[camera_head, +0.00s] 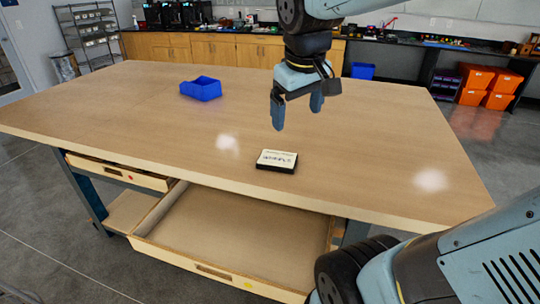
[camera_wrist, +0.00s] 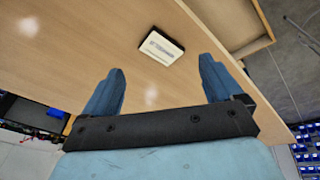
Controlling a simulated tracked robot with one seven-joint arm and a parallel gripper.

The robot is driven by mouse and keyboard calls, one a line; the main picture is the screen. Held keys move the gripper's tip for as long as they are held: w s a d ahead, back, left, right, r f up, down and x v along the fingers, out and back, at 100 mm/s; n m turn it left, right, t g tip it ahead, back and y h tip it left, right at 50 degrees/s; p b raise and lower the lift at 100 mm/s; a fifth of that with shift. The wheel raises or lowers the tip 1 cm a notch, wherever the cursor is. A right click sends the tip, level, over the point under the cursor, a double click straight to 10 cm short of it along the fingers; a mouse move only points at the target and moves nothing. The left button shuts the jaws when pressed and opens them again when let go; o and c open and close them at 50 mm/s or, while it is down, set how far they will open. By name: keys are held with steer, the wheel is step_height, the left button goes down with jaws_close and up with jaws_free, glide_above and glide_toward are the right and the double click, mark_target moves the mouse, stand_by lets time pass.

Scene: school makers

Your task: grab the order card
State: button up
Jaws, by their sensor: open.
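The order card (camera_head: 277,158) is a small white-topped block with dark sides and dark lettering. It lies flat on the wooden table near the front edge. My gripper (camera_head: 298,112) is above the table, beyond the card and apart from it, with its fingers pointing down. In the wrist view the card (camera_wrist: 161,46) lies ahead of the fingertips, between the lines of the two blue fingers. My gripper (camera_wrist: 162,66) is open and empty there.
The wooden table (camera_head: 130,105) is mostly clear. A blue bin (camera_head: 201,90) stands at its back left. A large empty drawer (camera_head: 235,225) is pulled out below the front edge, with a smaller drawer (camera_head: 118,172) to its left. Orange bins (camera_head: 476,77) stand at the far right.

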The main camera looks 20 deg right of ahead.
steer(key=shift+o, duration=0.5)
steer(key=w+a+f+n+g, duration=0.1)
steer(key=w+n, duration=0.1)
steer(key=w, duration=0.2)
steer(key=w+f+n+g+h, duration=0.1)
steer(key=w+n+g, duration=0.1)
steer(key=w, duration=0.2)
steer(key=shift+w+a+f, duration=0.2)
steer(key=shift+w+a, duration=0.15)
steer(key=shift+w, duration=0.05)
steer(key=n+g+h, duration=0.2)
steer(key=n+g, duration=0.1)
steer(key=n, duration=0.1)
glide_toward(277, 158)
steer(key=x, duration=0.3)
steer(key=shift+s+d+r, duration=0.1)
steer(key=shift+s+d, duration=0.05)
steer(key=shift+a+x, duration=0.1)
steer(key=shift+x, duration=1.25)
steer(key=shift+a+x, duration=0.15)
steer(key=shift+x, duration=1.2)
steer(key=shift+c, duration=0.2)
steer(key=c, duration=0.8)
steer(key=shift+c, duration=0.2)
